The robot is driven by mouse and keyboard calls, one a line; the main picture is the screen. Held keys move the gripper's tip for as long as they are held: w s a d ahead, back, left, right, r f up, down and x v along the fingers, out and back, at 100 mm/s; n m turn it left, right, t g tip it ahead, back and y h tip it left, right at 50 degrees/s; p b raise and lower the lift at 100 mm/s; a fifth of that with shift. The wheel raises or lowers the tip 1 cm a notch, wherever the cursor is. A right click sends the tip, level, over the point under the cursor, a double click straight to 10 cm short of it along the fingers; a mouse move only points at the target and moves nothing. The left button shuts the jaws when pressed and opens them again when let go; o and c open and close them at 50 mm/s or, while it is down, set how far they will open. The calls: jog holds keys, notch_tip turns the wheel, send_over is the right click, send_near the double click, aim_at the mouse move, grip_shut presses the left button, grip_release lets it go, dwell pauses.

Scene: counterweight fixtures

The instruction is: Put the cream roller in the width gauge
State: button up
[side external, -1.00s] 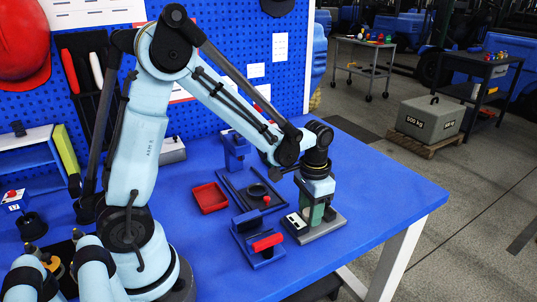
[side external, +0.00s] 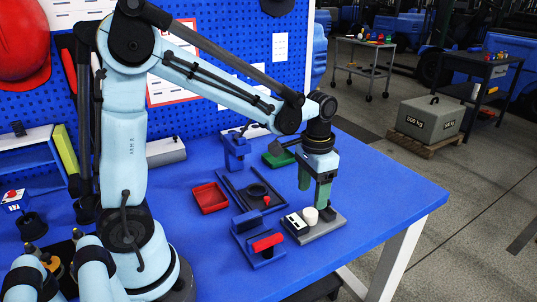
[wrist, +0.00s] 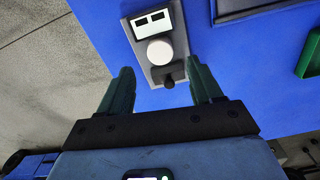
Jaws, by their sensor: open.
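The cream roller (side external: 310,215) is a short pale cylinder standing on a grey base (side external: 325,230) near the table's right side. This base has a white panel with two dark windows and looks like the width gauge. The wrist view shows the roller (wrist: 160,51) between that panel (wrist: 152,23) and a small dark post (wrist: 168,82). My gripper (side external: 313,197) is open, with green fingers pointing down above the base. Its fingers (wrist: 160,78) stand apart and empty, clear of the roller. Whether the roller touches the post is hard to tell.
A blue fixture with a red handle (side external: 267,242) stands close left of the base. The table's right part (side external: 390,190) is clear.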

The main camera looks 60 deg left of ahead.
notch_tip(320, 180, up, 6)
jog(key=n+t, duration=0.1)
jog(key=t, duration=0.6)
send_near(310, 212)
jog(key=shift+s+d+r, duration=0.25)
jog(key=shift+s+r, duration=0.15)
jog(key=shift+r, duration=0.3)
jog(key=shift+s+d+r, duration=0.25)
jog(key=shift+s+r, duration=0.15)
jog(key=shift+r, duration=0.3)
jog(key=shift+s+d+r, duration=0.25)
jog(key=shift+s+r, duration=0.2)
jog(key=shift+r, duration=0.25)
